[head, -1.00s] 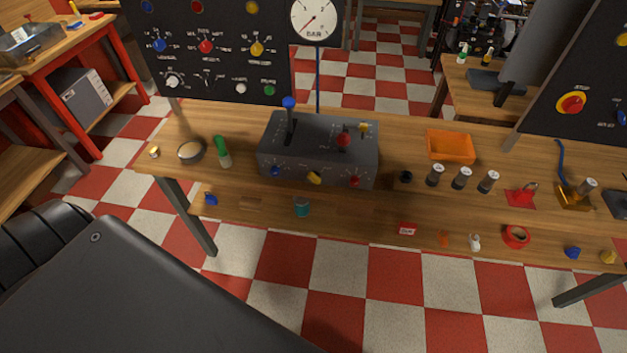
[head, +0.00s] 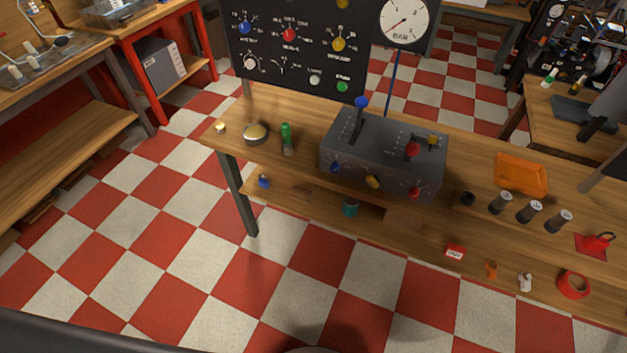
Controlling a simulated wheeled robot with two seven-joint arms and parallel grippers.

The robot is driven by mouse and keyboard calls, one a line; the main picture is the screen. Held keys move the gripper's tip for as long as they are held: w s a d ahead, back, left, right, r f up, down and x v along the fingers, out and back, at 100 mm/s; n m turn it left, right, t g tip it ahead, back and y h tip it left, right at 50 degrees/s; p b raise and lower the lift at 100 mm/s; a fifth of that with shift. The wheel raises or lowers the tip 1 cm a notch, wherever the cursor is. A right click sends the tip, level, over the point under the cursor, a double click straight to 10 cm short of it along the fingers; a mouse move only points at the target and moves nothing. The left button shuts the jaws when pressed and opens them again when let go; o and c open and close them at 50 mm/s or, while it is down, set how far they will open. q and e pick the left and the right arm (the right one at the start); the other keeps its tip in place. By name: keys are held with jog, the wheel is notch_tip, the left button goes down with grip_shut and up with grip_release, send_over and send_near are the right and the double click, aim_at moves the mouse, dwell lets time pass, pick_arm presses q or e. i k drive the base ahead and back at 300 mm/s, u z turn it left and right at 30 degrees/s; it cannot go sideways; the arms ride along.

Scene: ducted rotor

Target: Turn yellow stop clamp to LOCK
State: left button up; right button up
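A grey control box (head: 345,155) stands on the wooden workbench. Its front face has a blue knob (head: 335,167), a yellow knob (head: 373,181) and a red knob (head: 415,193). On top are a blue-tipped lever (head: 361,103), a red knob (head: 412,149) and a small yellow part (head: 432,140). I cannot tell which yellow part is the stop clamp, and no LOCK marking is readable. Neither of my grippers is in view.
A black panel (head: 265,70) with knobs and a gauge (head: 403,22) stand behind the box. Checkered floor in front is clear.

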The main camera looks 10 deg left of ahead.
aim_at(374, 180)
jog(key=u, duration=0.2)
jog(key=k, duration=0.85)
jog(key=z, duration=1.35)
jog(key=i, duration=0.5)
jog(key=z, duration=0.05)
